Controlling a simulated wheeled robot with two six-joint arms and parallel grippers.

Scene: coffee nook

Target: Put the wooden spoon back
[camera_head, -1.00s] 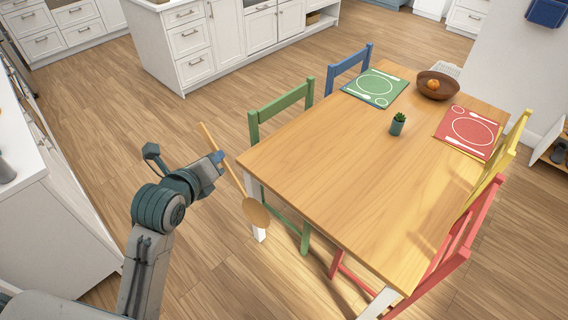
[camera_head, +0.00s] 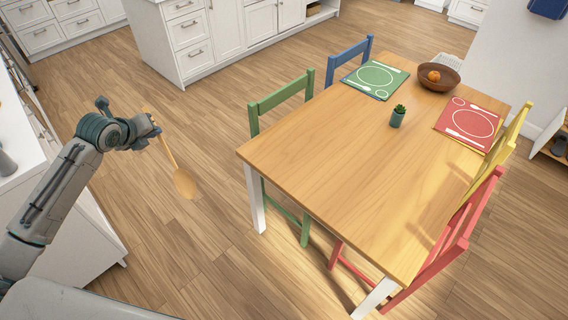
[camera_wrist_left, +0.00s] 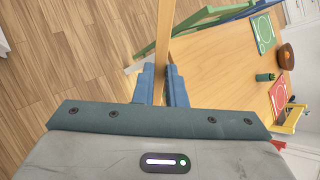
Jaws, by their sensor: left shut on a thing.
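The wooden spoon (camera_head: 169,150) is held by my left gripper (camera_head: 155,128) in the head view. Its bowl hangs down to the right over the open floor, left of the table, and its handle end sticks up past the fingers. In the left wrist view the blue fingers (camera_wrist_left: 161,88) are shut on the spoon's handle (camera_wrist_left: 164,40), which runs up out of the picture. My right gripper is in neither view.
A wooden table (camera_head: 330,170) stands at the right with a green chair (camera_head: 282,100), a blue chair (camera_head: 350,60), a red chair (camera_head: 462,240) and a yellow chair (camera_head: 507,145). A white counter (camera_head: 18,150) is at the left edge. Floor between them is clear.

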